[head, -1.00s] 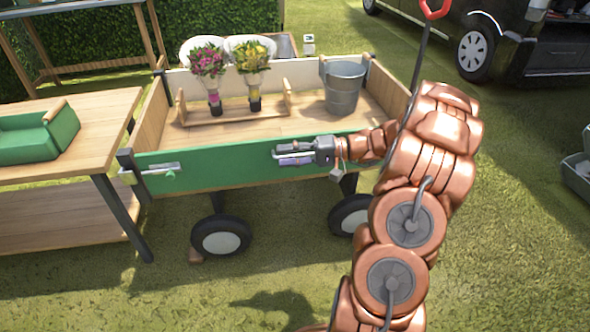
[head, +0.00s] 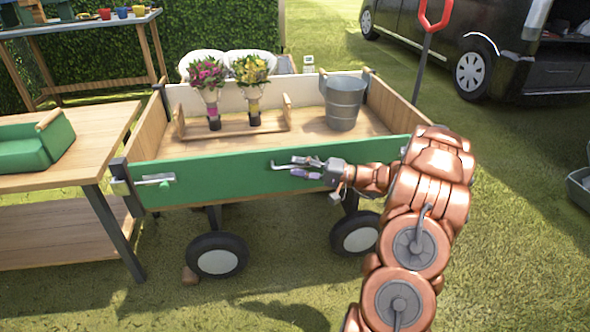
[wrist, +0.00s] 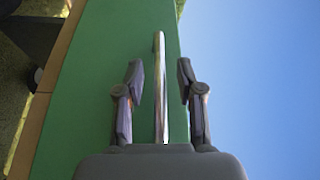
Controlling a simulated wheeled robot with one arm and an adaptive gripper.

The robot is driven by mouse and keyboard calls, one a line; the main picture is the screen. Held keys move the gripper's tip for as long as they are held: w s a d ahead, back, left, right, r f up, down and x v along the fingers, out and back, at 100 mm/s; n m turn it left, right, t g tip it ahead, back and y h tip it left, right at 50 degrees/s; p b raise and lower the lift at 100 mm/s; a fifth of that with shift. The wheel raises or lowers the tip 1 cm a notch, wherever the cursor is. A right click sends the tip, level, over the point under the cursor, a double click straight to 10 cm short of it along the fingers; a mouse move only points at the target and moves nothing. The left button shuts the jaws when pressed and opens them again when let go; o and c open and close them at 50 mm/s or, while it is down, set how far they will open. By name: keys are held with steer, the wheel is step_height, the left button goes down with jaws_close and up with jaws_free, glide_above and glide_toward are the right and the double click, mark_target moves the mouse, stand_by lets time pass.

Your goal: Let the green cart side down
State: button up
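The green cart side (head: 225,168) stands upright along the near edge of the wooden cart, with both ends against the cart's corners. In the wrist view, the green side (wrist: 100,80) fills the left half, and the metal bar (wrist: 160,85) runs between the two fingers of my gripper (wrist: 161,82). The fingers are open, with a visible gap on each side of the bar.
Two flower bunches (head: 228,75) in a wooden rack and a grey bucket (head: 344,103) stand in the cart. A wooden table (head: 95,140) with a green tray (head: 35,145) is close on the left. Open grass (head: 490,250) lies to the right.

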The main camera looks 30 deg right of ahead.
steer(key=shift+w+a, duration=0.45)
steer(key=shift+c, duration=0.4)
jaws_close()
